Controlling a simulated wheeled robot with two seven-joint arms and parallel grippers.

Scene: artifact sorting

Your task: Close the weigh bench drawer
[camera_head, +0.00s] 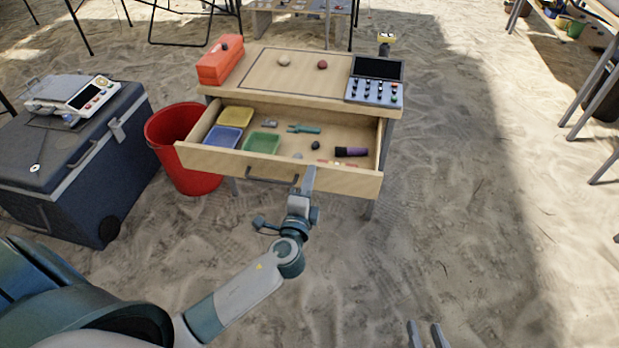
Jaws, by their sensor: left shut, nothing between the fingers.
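The weigh bench (330,58) stands ahead, and its wooden drawer (240,160) is pulled out toward me. The drawer front has a dark bar handle (272,178). My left gripper (309,178) is shut and empty, at the drawer front just right of the handle. Its fingers overlap the front panel in the picture; I cannot tell whether they touch it. My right gripper (426,334) is at the bottom edge, only its two fingertips showing with a gap between them, well away from the drawer.
The drawer holds yellow, blue and green trays (262,143), a teal tool (303,129) and a purple cylinder (351,152). A red bucket (190,180) stands by the drawer's left side, beside a dark cooler (75,165). Sand right of the bench is clear.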

